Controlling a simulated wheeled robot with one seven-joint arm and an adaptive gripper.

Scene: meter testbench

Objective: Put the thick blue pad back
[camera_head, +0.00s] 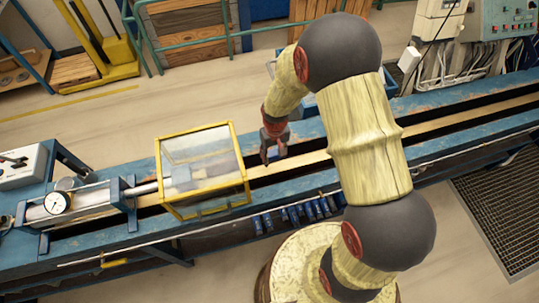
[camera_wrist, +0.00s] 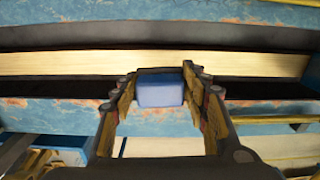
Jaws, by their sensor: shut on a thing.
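My gripper (camera_head: 274,156) hangs over the bench's central channel, just right of the yellow-framed clear guard. In the wrist view my gripper (camera_wrist: 160,80) is shut on a blue pad (camera_wrist: 160,90), a blocky piece held between the two fingertips. The pad's lower part and thickness cannot be judged fully, and the pad is not clearly visible in the head view. Several small blue pads (camera_head: 296,214) sit in a row along the front side of the blue bench (camera_head: 420,158).
The yellow-framed guard (camera_head: 203,168) stands over the channel to the left of my gripper. A dial gauge (camera_head: 57,203) and cylinder are further left. A pale strip (camera_wrist: 60,64) runs along the channel. A control panel (camera_head: 508,18) is at the back right.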

